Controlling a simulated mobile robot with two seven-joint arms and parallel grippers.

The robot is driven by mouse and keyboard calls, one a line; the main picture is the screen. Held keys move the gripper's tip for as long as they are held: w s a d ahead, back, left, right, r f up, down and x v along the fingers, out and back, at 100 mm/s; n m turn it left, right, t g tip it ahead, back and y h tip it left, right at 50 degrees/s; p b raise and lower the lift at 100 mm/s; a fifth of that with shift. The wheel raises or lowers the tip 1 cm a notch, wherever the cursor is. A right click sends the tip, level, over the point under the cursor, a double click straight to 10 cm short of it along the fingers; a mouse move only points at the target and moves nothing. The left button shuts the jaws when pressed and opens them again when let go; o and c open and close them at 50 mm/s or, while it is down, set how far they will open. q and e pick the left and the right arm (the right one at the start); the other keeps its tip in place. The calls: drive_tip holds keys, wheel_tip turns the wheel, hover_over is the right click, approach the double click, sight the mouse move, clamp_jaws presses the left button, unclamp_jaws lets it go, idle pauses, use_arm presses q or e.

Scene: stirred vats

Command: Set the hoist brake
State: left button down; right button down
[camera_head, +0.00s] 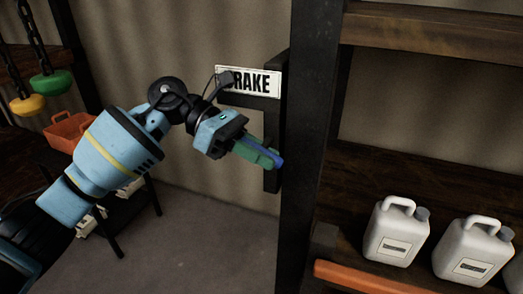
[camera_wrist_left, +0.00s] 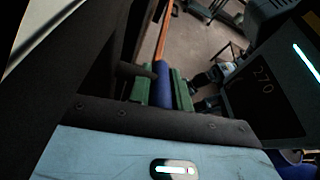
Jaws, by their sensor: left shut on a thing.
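A white sign reading BRAKE (camera_head: 262,84) is fixed to a dark bracket at the middle of the head view, partly covered by my left wrist. Below it, my left gripper (camera_head: 262,153) reaches in from the left, with green finger pads. It is shut on a blue brake handle (camera_head: 278,160), which shows only in part beside the dark post. In the left wrist view the blue handle (camera_wrist_left: 163,88) lies between the green pads of the gripper (camera_wrist_left: 164,90). The handle's mounting is mostly hidden. My right gripper does not show.
A dark upright post (camera_head: 307,130) stands just right of the handle. White jugs (camera_head: 395,235) stand on a dark wooden shelf at the right, above an orange bar (camera_head: 400,281). An orange bin (camera_head: 68,130) and hanging green (camera_head: 49,84) and yellow weights (camera_head: 27,104) are at the left.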

use_arm(q)
drive_tip(key=shift+r+t+y+p, duration=0.2)
drive_tip(key=shift+t+y+p, duration=0.1)
drive_tip(key=shift+y, duration=0.8)
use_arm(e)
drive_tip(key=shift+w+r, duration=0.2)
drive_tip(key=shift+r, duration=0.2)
use_arm(q)
drive_tip(key=shift+f, duration=0.1)
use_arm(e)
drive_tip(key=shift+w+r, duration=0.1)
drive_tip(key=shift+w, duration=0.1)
use_arm(q)
drive_tip(key=c, duration=1.3)
unclamp_jaws()
drive_tip(key=shift+f+y, duration=0.1)
drive_tip(key=shift+y, duration=0.2)
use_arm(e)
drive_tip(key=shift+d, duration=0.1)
use_arm(q)
drive_tip(key=b+v, duration=0.1)
drive_tip(key=v, duration=0.7)
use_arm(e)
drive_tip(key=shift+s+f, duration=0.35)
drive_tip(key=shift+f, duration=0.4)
use_arm(q)
drive_tip(key=shift+s, duration=0.15)
